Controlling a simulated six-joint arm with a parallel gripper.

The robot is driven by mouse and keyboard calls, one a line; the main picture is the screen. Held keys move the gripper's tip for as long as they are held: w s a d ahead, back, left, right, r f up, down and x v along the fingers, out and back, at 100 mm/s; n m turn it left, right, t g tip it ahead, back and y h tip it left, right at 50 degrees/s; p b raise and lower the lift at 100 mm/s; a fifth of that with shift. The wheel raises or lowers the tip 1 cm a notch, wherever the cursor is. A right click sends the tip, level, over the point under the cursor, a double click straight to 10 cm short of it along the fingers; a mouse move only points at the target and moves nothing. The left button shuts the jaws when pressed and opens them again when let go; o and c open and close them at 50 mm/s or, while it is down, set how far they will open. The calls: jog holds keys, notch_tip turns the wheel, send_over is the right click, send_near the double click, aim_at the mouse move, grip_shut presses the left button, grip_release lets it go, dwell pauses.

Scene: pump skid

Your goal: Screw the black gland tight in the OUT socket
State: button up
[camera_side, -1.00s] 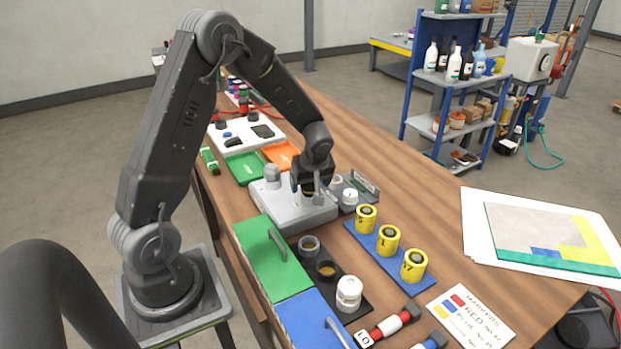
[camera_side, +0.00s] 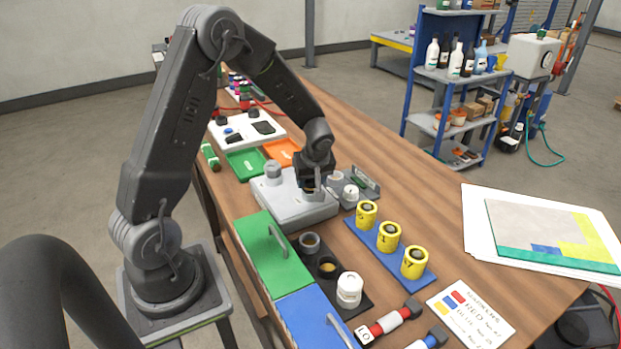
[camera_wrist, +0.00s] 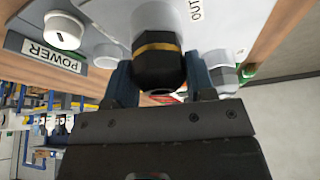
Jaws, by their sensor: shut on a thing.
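The black gland (camera_wrist: 158,65), a dark hex body with a gold band, sits at the mouth of the pale grey OUT socket (camera_wrist: 160,14) in the wrist view. The printed OUT label (camera_wrist: 196,9) is beside that socket. My gripper (camera_wrist: 157,78) is shut on the gland, one finger on each side. The gland is mostly hidden there by the fingers. How deep its thread sits in the socket cannot be seen.
Another grey port (camera_side: 272,172) stands on the block to the left. A POWER panel with a white knob (camera_side: 350,193) is close on the right. Yellow cylinders on a blue strip (camera_side: 385,264) and a green lidded box (camera_side: 262,262) are nearer.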

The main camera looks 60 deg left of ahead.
jog(key=m, duration=0.2)
jog(key=m+t, duration=0.1)
jog(key=m, duration=0.1)
jog(key=shift+t+h, duration=0.3)
jog(key=shift+m+t+h, duration=0.3)
jog(key=shift+m+h, duration=0.05)
jog(key=shift+m, duration=0.95)
jog(key=shift+m+t+h, duration=0.3)
jog(key=shift+m+h, duration=0.05)
jog(key=shift+m, duration=0.95)
jog(key=o, duration=1)
jog(key=shift+n, duration=0.3)
